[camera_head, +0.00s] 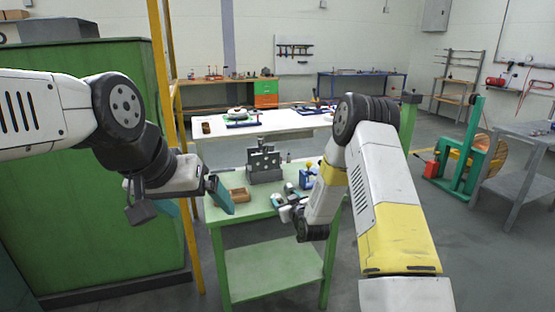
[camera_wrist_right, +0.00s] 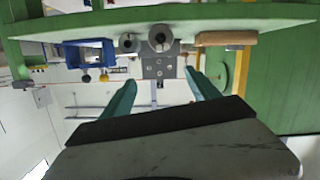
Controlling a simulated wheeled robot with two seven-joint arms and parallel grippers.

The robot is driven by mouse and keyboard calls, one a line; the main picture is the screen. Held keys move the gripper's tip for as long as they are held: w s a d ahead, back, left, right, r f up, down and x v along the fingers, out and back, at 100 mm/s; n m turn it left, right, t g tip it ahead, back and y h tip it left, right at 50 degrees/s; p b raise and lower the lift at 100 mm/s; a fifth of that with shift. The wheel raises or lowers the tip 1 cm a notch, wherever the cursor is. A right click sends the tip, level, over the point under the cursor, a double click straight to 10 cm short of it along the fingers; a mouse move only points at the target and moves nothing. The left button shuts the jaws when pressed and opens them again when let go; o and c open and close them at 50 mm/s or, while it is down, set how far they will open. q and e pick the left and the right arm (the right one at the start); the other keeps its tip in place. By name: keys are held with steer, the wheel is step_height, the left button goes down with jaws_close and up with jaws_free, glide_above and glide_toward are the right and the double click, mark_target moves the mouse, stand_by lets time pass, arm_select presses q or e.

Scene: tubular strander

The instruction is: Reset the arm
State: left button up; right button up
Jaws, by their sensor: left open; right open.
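My left gripper (camera_head: 202,208) is in the left of the head view, in front of the green cabinet and left of the green table. Its teal fingers are spread and empty. My right gripper (camera_head: 284,205) is over the front right of the green table (camera_head: 270,227), partly hidden by its own wrist. In the right wrist view my right gripper (camera_wrist_right: 162,88) shows two teal fingers apart with nothing held. A grey metal block (camera_head: 263,164) stands on the table beyond the right gripper and shows between its fingers in the wrist view (camera_wrist_right: 158,67).
A wooden tray (camera_head: 238,194) and a blue part (camera_head: 307,178) flank the grey block. A tall green cabinet (camera_head: 80,190) and yellow post (camera_head: 190,220) stand at left. A white table (camera_head: 265,124) lies behind. Floor at right is partly open before a green stand (camera_head: 465,160).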

steer(key=s+d+r+m+g+h, duration=0.15)
steer(key=s+d+r, duration=0.25)
steer(key=s+r, duration=0.5)
steer(key=s+d+r+m+g, duration=0.1)
steer(key=s+d+r+g, duration=0.25)
steer(key=r, duration=0.85)
steer(key=s+d+r+m+g, duration=0.1)
steer(key=s+r, duration=0.1)
steer(key=s, duration=1.2)
steer(key=s+d+r+m+g, duration=0.1)
steer(key=s+d+r+g, duration=0.1)
steer(key=s, duration=1.2)
steer(key=shift+s+r+g, duration=0.3)
steer(key=shift+s, duration=0.05)
